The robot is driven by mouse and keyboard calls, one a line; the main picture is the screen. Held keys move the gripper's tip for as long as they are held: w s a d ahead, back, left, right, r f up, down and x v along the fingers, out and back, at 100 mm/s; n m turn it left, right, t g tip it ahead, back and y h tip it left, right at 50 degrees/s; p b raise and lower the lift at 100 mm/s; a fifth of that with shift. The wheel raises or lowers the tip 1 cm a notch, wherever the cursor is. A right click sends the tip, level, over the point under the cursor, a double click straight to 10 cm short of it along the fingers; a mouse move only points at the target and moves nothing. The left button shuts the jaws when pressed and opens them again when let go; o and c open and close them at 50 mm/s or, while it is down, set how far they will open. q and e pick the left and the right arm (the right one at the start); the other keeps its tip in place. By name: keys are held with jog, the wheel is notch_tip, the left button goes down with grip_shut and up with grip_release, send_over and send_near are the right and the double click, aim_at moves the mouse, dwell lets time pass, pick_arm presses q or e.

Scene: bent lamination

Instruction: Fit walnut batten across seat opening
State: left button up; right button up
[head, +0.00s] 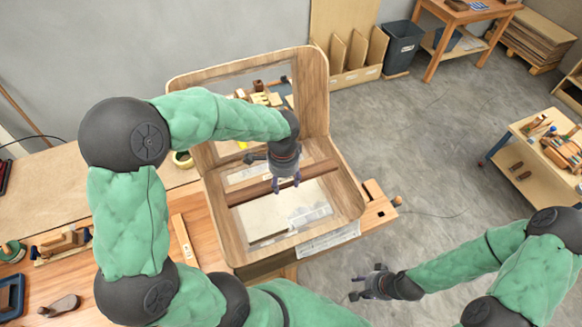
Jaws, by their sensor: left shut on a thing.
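The bent-wood seat frame (345,198) sits on the workbench, its tall back rising at the far side. The walnut batten (250,192) is a dark brown strip that spans the seat opening from left to right near its back part. My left gripper (286,184) reaches down from above and is shut on the batten near its middle. Whether the batten's ends rest on the frame or sit just above it, I cannot tell. My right gripper (353,287) is off to the lower right, apart from the frame, its fingers spread and empty.
Papers show through the opening. A tool cart (535,170) stands at the right. The floor between is clear.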

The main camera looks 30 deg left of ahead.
pick_arm(q)
jog(key=shift+s+f, duration=0.15)
jog(key=shift+f, duration=0.3)
jog(key=shift+w+f+b, duration=0.2)
jog(key=shift+f+b, duration=0.8)
jog(key=shift+f, duration=0.05)
jog(key=b, duration=0.6)
send_over(285, 211)
notch_tip(285, 211, down, 8)
jog(key=shift+w+f, duration=0.1)
jog(key=shift+f, duration=0.1)
jog(key=shift+f+b, duration=1.8)
jog(key=shift+f, duration=0.4)
jog(key=shift+f+b, duration=0.5)
jog(key=shift+f, duration=0.05)
jog(key=o, duration=1.4)
jog(key=shift+r, duration=0.15)
